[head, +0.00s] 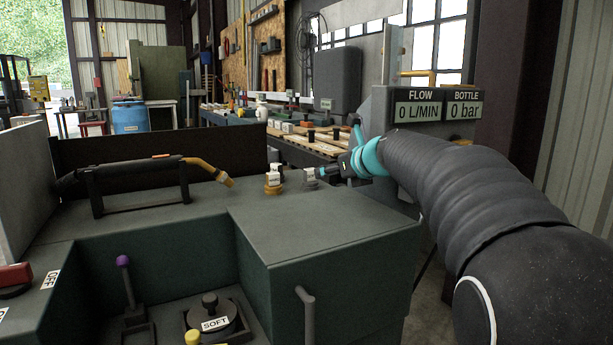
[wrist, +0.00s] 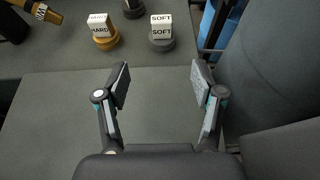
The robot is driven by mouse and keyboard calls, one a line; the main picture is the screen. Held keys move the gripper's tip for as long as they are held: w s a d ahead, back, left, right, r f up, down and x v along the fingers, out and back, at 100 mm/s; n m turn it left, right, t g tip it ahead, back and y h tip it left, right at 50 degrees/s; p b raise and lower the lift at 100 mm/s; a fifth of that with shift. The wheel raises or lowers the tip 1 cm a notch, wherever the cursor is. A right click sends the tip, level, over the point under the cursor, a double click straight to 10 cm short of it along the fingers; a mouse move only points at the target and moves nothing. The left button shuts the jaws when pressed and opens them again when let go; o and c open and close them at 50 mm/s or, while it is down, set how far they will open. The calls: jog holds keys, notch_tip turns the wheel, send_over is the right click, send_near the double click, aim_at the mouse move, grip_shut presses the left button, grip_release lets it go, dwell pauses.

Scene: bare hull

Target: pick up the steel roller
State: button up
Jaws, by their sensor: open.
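A grey steel-looking roller (head: 310,184) with a white tag stands upright on the green bench top, near its right back edge. In the wrist view this roller (wrist: 162,44) has a tag reading SOFT and lies ahead of my fingertips, roughly between their lines. A brass-coloured roller (head: 273,189) stands just left of it; its tag reads HARD in the wrist view (wrist: 101,39). My gripper (wrist: 159,77) is open and empty, its fingers apart from both rollers. In the head view my gripper (head: 334,172) is close to the right of the grey roller, partly hidden by my arm.
A torch with a brass tip (head: 224,180) rests on a black stand to the left. The bench recess holds a purple-knobbed lever (head: 124,262) and a dark knob tagged SOFT (head: 211,312). A FLOW and BOTTLE display (head: 420,107) stands behind my arm. The bench top before the rollers is clear.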

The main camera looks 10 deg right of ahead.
aim_at(312, 175)
jog(key=x, duration=0.9)
jog(key=shift+r, duration=0.15)
jog(key=shift+x, duration=2.65)
jog(key=shift+w+d+r, duration=0.1)
jog(key=shift+d+r, duration=0.05)
grip_shut()
